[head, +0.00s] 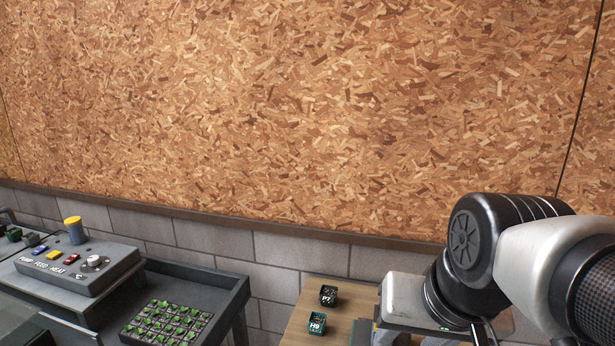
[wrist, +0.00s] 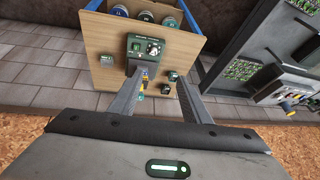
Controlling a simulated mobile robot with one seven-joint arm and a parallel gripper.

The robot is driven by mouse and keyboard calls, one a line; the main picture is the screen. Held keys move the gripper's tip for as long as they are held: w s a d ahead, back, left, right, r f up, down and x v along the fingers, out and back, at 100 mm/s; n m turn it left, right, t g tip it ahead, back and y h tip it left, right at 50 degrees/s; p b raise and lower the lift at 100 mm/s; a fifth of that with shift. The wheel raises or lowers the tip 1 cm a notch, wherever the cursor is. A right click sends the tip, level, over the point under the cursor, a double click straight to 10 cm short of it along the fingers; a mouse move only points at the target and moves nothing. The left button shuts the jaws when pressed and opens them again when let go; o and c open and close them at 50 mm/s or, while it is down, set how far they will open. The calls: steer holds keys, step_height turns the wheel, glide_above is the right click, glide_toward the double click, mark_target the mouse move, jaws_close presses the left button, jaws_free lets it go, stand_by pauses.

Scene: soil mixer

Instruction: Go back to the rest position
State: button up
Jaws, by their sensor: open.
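My gripper (wrist: 161,78) shows in the wrist view with its two fingers spread apart and nothing held between them. The fingers point over a wooden-topped table (wrist: 115,70). Past the fingertips stands a dark green box (wrist: 146,50) with a dial. In the head view my arm comes in from the right, and the arm hides my gripper. The wooden table also shows there (head: 300,318), with part of its right side behind my arm.
A black cube (head: 328,295) and a green cube (head: 316,323) marked H9 sit on the table. Left of it, a dark cart holds a seedling tray (head: 167,323). A grey control panel (head: 80,265) with buttons stands further left. A chipboard wall (head: 300,110) rises behind.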

steer(key=shift+s+d+n+t+h, duration=0.25)
steer(key=shift+s+n+t+h, duration=0.05)
steer(key=shift+s+n, duration=0.65)
steer(key=shift+r, duration=0.1)
stand_by(0.4)
